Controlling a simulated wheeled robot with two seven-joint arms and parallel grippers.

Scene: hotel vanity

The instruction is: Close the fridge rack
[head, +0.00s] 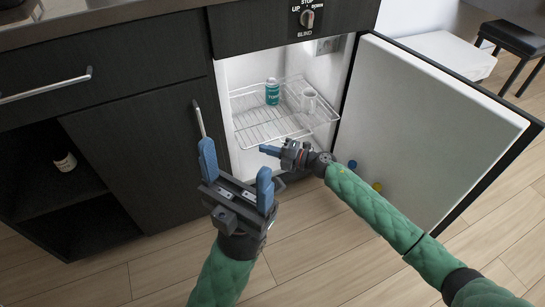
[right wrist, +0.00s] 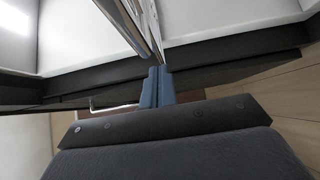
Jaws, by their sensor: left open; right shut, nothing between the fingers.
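The wire fridge rack (head: 262,132) sits in the open fridge (head: 238,75) and extends forward out of its opening. A teal bottle (head: 272,92) and a white cup (head: 308,100) stand on it. My right gripper (head: 264,149) is shut and empty just below and in front of the rack's front edge; I cannot tell whether it touches. In the right wrist view its blue fingers (right wrist: 157,82) are together, with the rack's metal wires (right wrist: 128,22) close by. My left gripper (head: 235,165) is open and empty, left of the rack, before the dark cabinet.
The fridge door (head: 430,120) stands wide open on the right, behind my right arm. A cabinet door (head: 140,140) with a handle is on the left, beside an open shelf holding a small bottle (head: 65,162). A white bench (head: 445,55) and a dark stool (head: 515,38) stand behind the door.

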